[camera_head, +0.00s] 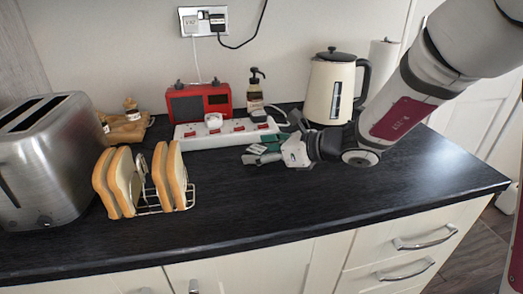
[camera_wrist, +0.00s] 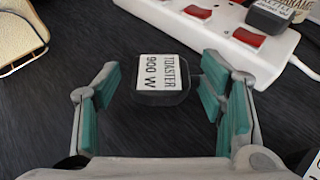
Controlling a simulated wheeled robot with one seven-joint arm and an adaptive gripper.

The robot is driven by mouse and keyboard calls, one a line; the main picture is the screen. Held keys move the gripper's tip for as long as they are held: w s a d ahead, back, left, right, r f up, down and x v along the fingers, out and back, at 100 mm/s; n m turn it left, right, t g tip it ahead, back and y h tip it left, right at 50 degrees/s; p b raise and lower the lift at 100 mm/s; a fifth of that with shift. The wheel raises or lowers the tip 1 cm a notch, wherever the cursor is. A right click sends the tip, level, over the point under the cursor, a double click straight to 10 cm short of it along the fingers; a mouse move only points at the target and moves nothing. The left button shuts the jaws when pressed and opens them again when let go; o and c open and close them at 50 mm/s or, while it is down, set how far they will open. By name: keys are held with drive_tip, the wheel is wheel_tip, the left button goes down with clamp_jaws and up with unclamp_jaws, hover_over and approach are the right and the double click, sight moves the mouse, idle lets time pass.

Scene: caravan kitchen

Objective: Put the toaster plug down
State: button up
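The black toaster plug (camera_wrist: 162,97) has a white label reading "TOASTER 900 W". It is on the dark worktop (camera_head: 330,205) in front of the power strip (camera_head: 190,140), label up. In the head view, the plug (camera_head: 257,149) is small and partly hidden by my gripper. My gripper (camera_head: 264,158) is low over the worktop. In the wrist view, its green-padded fingers (camera_wrist: 165,100) are spread on either side of the plug, with a visible gap on both sides. My gripper is open and holds nothing.
The power strip holds a white plug (camera_head: 213,120) and a black plug (camera_head: 259,115). A red radio (camera_head: 198,103), soap bottle (camera_head: 255,95) and cream kettle (camera_head: 328,90) stand behind. A toast rack (camera_head: 190,197) and steel toaster (camera_head: 45,165) are left. The front right worktop is clear.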

drive_tip(key=shift+r, duration=0.15)
drive_tip(key=p+v, duration=0.2)
drive_tip(key=v, duration=1)
drive_tip(key=shift+s, duration=0.1)
drive_tip(key=s+a+r+n+g+h, duration=0.1)
drive_tip(key=s+r+n+g+h, duration=0.15)
drive_tip(key=s+n, duration=0.55)
drive_tip(key=s+r+n+g+h, duration=0.1)
drive_tip(key=s+n+g, duration=0.3)
drive_tip(key=s, duration=0.7)
drive_tip(key=s+d+f+n+t+h, duration=0.1)
drive_tip(key=s+d+n+h, duration=0.7)
drive_tip(key=s+d+n, duration=0.3)
drive_tip(key=s+d, duration=0.2)
drive_tip(key=shift+d+f+n+t, duration=0.35)
drive_tip(key=shift+f+n, duration=0.05)
